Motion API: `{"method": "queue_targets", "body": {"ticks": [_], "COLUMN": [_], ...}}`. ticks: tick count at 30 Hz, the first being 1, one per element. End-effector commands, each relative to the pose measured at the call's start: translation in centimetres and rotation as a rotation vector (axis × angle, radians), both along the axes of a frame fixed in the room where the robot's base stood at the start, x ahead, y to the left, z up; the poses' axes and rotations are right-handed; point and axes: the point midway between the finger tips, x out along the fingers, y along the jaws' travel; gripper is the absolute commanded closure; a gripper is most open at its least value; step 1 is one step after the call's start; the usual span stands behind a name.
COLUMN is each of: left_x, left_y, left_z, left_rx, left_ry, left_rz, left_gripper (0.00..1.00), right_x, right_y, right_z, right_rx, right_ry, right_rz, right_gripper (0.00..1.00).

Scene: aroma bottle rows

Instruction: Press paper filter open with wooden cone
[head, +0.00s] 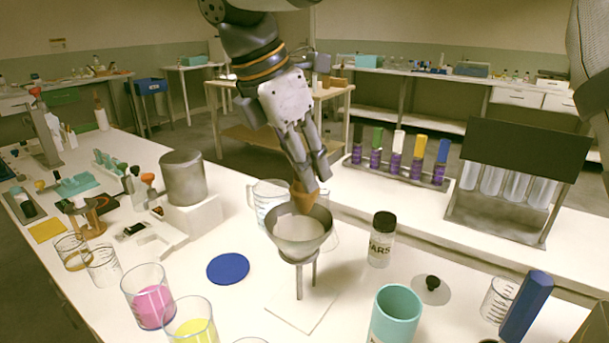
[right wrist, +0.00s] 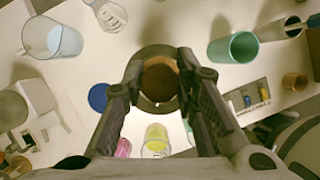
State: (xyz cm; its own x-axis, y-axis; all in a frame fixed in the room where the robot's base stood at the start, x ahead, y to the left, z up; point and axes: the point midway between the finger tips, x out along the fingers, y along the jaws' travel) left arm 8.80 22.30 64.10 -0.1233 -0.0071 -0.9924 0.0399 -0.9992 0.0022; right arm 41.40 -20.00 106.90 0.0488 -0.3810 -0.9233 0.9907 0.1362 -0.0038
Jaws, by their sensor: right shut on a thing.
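My right gripper (head: 308,178) is shut on a brown wooden cone (head: 304,198), which points down. The cone is at the far side of the rim of a grey metal funnel (head: 297,250) on a thin-legged stand; I cannot tell whether it touches. A pale surface inside the funnel (head: 298,228) looks like the paper filter, but its folds cannot be made out. In the right wrist view, the cone's round brown top (right wrist: 160,80) sits between the fingers (right wrist: 160,92), with the funnel rim (right wrist: 160,50) partly showing behind it. My left gripper is not in view.
A black-capped bottle (head: 381,240) and a teal cup (head: 395,315) stand right of the funnel. Glass beakers stand behind and at front left, one with pink liquid (head: 153,305). A blue disc (head: 228,269) lies left. A vial rack (head: 400,168) stands behind.

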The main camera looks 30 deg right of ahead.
Motion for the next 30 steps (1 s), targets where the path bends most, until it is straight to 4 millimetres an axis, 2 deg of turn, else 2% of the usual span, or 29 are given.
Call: {"method": "queue_targets", "body": {"ticks": [18,30], "left_x": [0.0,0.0], "left_y": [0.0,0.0], "left_z": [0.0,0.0], "left_rx": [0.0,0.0], "left_ry": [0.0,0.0], "left_rz": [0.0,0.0], "left_gripper": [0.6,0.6], "right_x": [0.0,0.0], "right_y": [0.0,0.0], "right_z": [6.3,6.6], "right_rx": [0.0,0.0], "right_ry": [-0.002,0.001], "right_rz": [-0.001,0.0], "right_gripper": [1.0,1.0]}}
